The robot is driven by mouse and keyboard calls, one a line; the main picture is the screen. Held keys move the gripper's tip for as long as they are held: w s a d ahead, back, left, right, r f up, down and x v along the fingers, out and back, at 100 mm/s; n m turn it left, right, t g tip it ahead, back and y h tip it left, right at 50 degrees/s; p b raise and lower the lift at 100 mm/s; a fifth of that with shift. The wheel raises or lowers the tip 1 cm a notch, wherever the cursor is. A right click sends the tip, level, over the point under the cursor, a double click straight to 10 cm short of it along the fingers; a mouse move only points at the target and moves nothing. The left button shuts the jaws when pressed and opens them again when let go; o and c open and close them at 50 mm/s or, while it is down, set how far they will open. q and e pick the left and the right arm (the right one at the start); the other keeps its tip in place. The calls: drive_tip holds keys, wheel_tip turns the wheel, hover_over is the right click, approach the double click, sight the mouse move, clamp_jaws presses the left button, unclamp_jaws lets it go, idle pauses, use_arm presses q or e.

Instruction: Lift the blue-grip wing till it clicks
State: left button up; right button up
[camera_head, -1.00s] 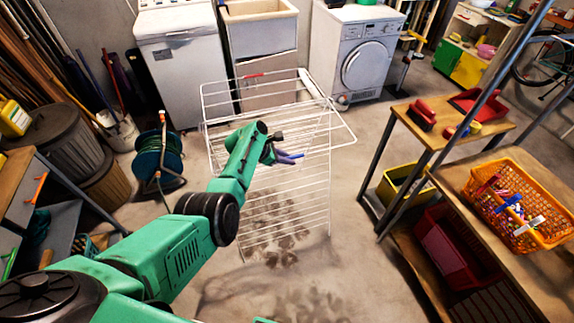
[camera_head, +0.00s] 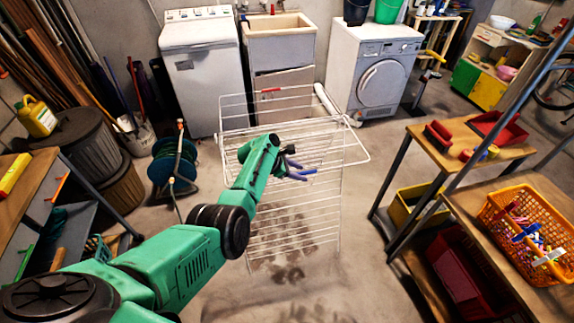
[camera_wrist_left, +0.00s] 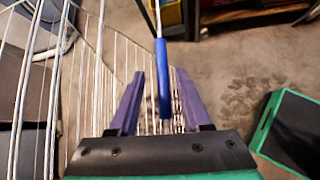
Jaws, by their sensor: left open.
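The white wire drying rack (camera_head: 262,142) stands on the floor in the middle of the head view, with a barred panel reaching down its near side. My left gripper (camera_head: 297,169) is at this near side, just below the top bars. In the left wrist view, the blue grip (camera_wrist_left: 164,80), a sleeve on a white rod, lies between the two purple fingers of my left gripper (camera_wrist_left: 158,90). The fingers are apart, with a gap on both sides of the grip. In the head view the grip is hard to tell from the fingers. My right gripper is out of view.
A red grip (camera_head: 270,90) marks the rack's raised far wing. A workbench (camera_head: 522,258) with an orange basket (camera_head: 549,262) stands right, a green hose reel (camera_head: 175,165) left. The washer (camera_head: 200,75), sink (camera_head: 280,30) and dryer (camera_head: 372,70) stand behind. Floor between rack and workbench is clear.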

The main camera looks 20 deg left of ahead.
use_arm(q)
drive_tip(key=p+v, duration=0.2)
drive_tip(key=v, duration=0.3)
drive_tip(key=shift+s+a+r+p, duration=0.1)
drive_tip(key=shift+s+r+p, duration=0.05)
drive_tip(key=shift+r+p, duration=0.25)
drive_tip(key=v, duration=0.8)
drive_tip(key=shift+f, duration=0.15)
